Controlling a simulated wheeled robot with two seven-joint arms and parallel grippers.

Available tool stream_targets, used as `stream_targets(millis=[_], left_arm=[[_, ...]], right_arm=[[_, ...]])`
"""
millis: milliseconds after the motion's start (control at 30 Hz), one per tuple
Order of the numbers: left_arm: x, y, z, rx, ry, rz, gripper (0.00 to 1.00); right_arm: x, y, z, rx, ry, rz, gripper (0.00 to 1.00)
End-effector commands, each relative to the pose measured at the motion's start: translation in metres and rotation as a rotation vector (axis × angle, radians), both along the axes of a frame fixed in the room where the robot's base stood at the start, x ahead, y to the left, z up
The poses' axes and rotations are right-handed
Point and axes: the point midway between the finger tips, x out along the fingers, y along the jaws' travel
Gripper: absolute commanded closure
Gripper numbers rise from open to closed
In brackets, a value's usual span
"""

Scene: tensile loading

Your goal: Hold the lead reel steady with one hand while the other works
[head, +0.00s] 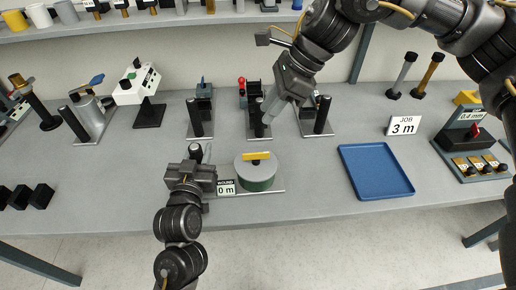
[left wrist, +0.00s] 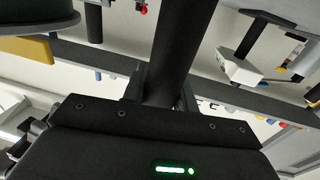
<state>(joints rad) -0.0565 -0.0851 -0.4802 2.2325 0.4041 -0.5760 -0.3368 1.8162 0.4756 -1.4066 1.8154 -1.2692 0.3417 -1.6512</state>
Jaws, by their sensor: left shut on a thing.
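The reel (head: 256,179) is a round grey and green drum with a yellow bar (head: 257,155) on top. It stands on a grey base plate (head: 275,190) beside a sign reading "WOUND 0 m" (head: 226,187). My left gripper (head: 197,160) is shut on a dark upright post (left wrist: 182,45) just left of the reel; the fingers clasp both its sides in the left wrist view (left wrist: 160,90). The reel's edge (left wrist: 35,14) shows at that view's upper left. My right gripper (head: 268,108) is above the back of the bench, by a black post (head: 257,128); its finger gap is unclear.
A blue tray (head: 347,150) lies right of the reel. A "JOB 3 m" sign (head: 403,125) and a "0.4 mm" device (head: 470,140) stand farther right. Several black-posted fixtures line the back. Black blocks (head: 20,196) sit at the left front. Bench between the blocks and my left gripper is clear.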

Motion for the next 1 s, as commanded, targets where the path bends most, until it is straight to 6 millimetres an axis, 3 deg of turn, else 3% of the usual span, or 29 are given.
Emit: stream_targets(millis=[133, 333, 467, 1000], left_arm=[[0.0, 0.0, 0.0, -0.001, 0.0, 0.001, 1.0], [0.0, 0.0, 0.0, -0.001, 0.001, 0.0, 1.0], [0.0, 0.0, 0.0, -0.001, 0.001, 0.0, 1.0], [0.0, -0.001, 0.0, -0.001, 0.001, -0.001, 1.0]], right_arm=[[-0.006, -0.016, -0.011, -0.09, 0.012, 0.019, 0.73], [-0.007, -0.019, -0.016, -0.109, 0.018, 0.023, 0.73], [-0.008, -0.015, -0.026, -0.109, 0.02, 0.025, 0.73], [-0.008, 0.021, -0.113, -0.106, 0.019, 0.022, 0.73]])
